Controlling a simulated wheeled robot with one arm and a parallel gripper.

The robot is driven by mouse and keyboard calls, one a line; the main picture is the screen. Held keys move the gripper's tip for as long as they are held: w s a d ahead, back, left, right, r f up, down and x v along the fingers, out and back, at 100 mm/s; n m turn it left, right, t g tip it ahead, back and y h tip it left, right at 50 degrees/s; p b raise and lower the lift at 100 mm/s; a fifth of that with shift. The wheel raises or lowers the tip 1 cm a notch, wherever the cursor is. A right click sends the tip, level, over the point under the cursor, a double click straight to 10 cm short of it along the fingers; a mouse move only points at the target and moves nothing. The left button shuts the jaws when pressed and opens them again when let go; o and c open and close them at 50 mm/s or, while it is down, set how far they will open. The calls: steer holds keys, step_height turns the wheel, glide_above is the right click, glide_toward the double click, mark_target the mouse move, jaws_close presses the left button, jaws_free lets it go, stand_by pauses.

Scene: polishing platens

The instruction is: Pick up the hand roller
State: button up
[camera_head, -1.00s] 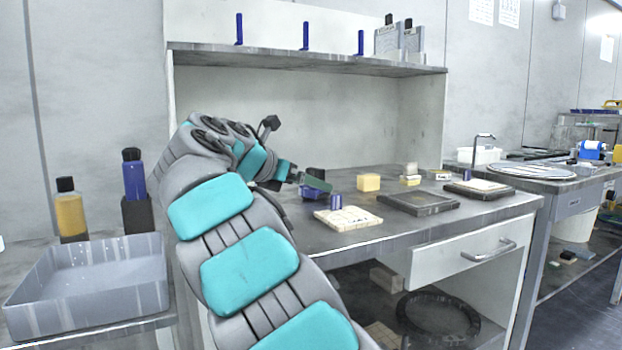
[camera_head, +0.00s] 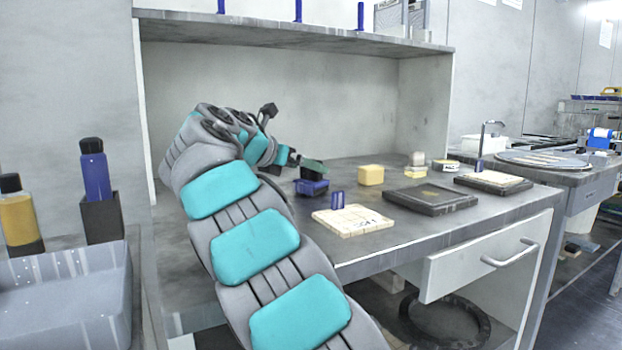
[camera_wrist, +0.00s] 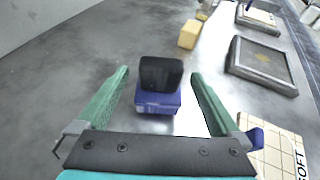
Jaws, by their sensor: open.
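A blue item with a black rounded block at its far end (camera_wrist: 158,100), which I take to be the hand roller, lies on the grey bench. It also shows in the head view (camera_head: 312,187), partly covered by my gripper. My gripper (camera_wrist: 160,76) is open, its two green fingers spread to the left and right of the item in the wrist view. Clear gaps show on both sides, and neither finger appears to touch it. The remaining height above the bench is hard to judge. In the head view, a green finger shows just above the blue part.
A cream tiled block (camera_head: 352,221) with a small blue upright piece (camera_head: 337,202) lies at the right. A yellow block (camera_head: 370,175) and a dark flat plate (camera_head: 431,206) are beyond. A shelf (camera_head: 300,40) overhangs the back. Bare bench surrounds the item's left side.

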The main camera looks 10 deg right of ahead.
steer(key=x, duration=0.3)
steer(key=shift+d, duration=0.1)
jaws_close()
stand_by(0.7)
